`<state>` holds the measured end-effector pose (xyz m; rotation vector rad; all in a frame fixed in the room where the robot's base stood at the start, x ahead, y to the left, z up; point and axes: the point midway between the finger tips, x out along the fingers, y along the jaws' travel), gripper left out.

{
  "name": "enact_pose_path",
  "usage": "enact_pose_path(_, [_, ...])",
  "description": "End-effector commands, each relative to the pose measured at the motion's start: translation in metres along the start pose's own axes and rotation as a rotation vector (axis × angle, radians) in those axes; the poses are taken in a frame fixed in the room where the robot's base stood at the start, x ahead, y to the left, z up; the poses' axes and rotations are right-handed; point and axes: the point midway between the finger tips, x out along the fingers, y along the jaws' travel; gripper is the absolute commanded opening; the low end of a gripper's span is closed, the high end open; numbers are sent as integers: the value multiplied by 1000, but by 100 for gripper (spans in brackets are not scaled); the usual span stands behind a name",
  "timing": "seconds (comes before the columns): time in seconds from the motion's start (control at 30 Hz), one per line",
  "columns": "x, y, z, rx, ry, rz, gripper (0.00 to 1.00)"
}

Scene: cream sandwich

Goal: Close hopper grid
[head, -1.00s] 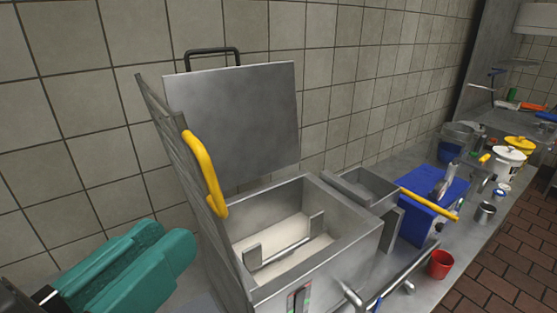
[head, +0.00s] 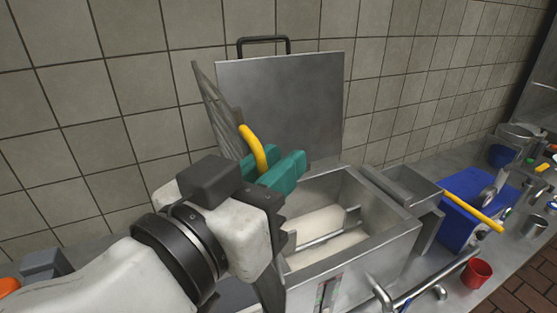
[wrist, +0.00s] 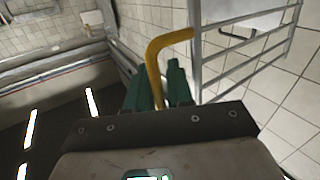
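The hopper (head: 395,245) is a steel box with pale cream contents (head: 325,225) and a metal bar inside. Its barred grid (head: 217,108) stands raised and steep at the hopper's left side. A bent yellow handle (head: 252,145) is fixed to the grid. My gripper (head: 275,168), with green fingers, is at the handle. In the wrist view the handle (wrist: 154,65) runs down between the two fingers (wrist: 160,85), and the grid bars (wrist: 240,55) are to the right. The fingers stand apart around the handle; whether they press on it is unclear. My arm hides the grid's lower part.
A flat steel lid (head: 285,100) with a black handle stands upright behind the hopper, near the tiled wall. To the right are a small steel tray (head: 400,185), a yellow lever (head: 475,215), a blue block (head: 465,225) and a red cup (head: 477,272).

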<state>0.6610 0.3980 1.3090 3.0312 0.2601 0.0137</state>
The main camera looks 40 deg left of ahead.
Motion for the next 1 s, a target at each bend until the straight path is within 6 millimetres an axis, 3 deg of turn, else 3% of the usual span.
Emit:
enact_pose_path(0.2, [0, 0, 0, 0, 0, 0, 20])
enact_pose_path(0.43, [0, 0, 0, 0, 0, 0, 0])
enact_pose_path(1.0, [2, -1, -1, 4, -8, -1, 0])
